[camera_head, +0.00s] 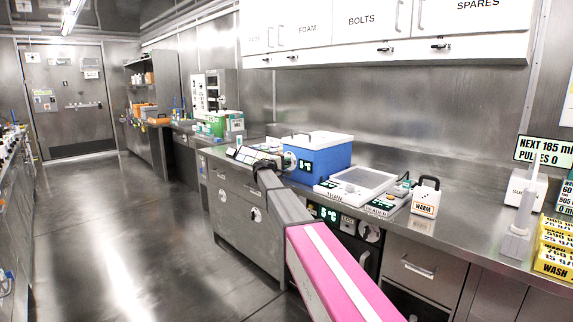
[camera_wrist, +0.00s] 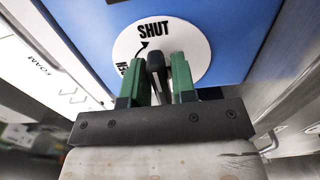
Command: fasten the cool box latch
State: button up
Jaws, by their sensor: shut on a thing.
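The blue cool box (camera_head: 325,160) with a white lid stands on the steel counter. Its lid looks down, with a handle on top. On its front is a white round latch dial (camera_wrist: 197,45), marked SHUT at the top and a partly hidden OPEN at the lower left, with an arrow curving towards SHUT. My gripper (camera_wrist: 163,64) has its green fingers on either side of the dark latch lever (camera_wrist: 154,62) and is shut on it. The lever stands roughly upright in the wrist view, its tip below SHUT. In the head view my gripper (camera_head: 280,160) reaches the box's left face.
Wall cabinets (camera_head: 350,22) hang above. A green box (camera_head: 215,122) stands further back. The floor (camera_head: 130,230) at left is clear.

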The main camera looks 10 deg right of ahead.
dwell(0.3)
jog(key=o, duration=0.7)
jog(key=shift+o, duration=0.2)
jog(key=shift+s+a, duration=0.1)
jog(key=v, duration=1)
jog(key=shift+s+a, duration=0.15)
jog(key=shift+a, duration=0.05)
